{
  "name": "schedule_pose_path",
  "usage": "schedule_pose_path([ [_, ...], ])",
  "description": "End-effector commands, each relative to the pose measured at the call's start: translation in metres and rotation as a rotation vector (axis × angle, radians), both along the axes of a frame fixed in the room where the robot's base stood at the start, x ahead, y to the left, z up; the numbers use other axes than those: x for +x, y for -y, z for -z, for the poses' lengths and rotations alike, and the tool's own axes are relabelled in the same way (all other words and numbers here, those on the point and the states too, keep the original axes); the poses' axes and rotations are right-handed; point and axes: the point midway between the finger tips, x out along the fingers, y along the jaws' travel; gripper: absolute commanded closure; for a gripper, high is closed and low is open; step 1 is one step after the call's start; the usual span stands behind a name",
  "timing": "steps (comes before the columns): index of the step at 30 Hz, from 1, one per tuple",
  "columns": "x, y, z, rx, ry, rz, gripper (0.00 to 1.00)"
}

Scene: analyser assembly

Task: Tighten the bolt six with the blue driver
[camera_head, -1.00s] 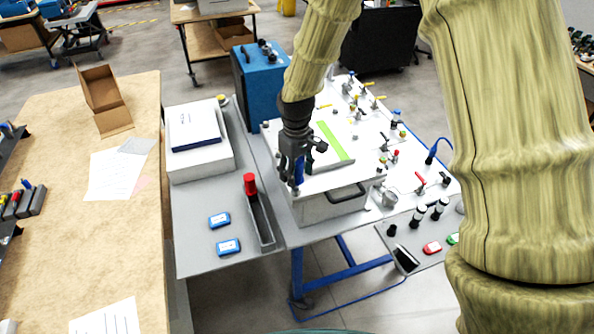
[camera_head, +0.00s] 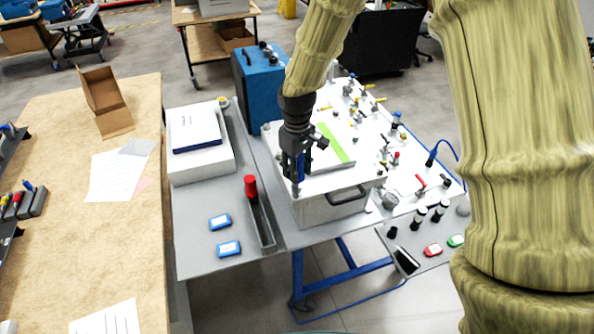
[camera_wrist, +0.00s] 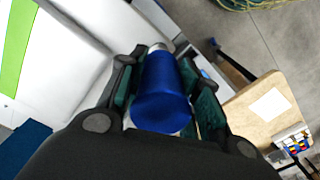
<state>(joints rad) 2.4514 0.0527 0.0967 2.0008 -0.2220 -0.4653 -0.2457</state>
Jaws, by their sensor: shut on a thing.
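My gripper (camera_head: 297,165) points down over the front left corner of the white analyser box (camera_head: 331,207). It is shut on the blue driver (camera_wrist: 160,92), whose blue handle fills the space between the fingers in the wrist view. In the head view only a little of the driver's blue shows between the fingers. The driver's lower end is at the box's front left corner; I cannot tell whether it touches a bolt. Bolt six itself is hidden or too small to make out. A green strip (camera_head: 337,143) lies on the box's top and also shows in the wrist view (camera_wrist: 14,45).
A grey holder with a red-handled tool (camera_head: 251,188) stands left of the box, near two blue cases (camera_head: 228,249). A white box with a blue-edged booklet (camera_head: 195,130) and a blue case (camera_head: 259,80) stand behind. Valves and fittings crowd the table's right side.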

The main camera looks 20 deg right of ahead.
Motion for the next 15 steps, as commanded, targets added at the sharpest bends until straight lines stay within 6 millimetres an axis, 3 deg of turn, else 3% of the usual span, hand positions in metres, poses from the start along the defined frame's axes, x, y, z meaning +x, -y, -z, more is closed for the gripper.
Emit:
schedule_pose_path([
  [15,0.0,0.0,-0.02,0.0,0.0,0.0,1.0],
])
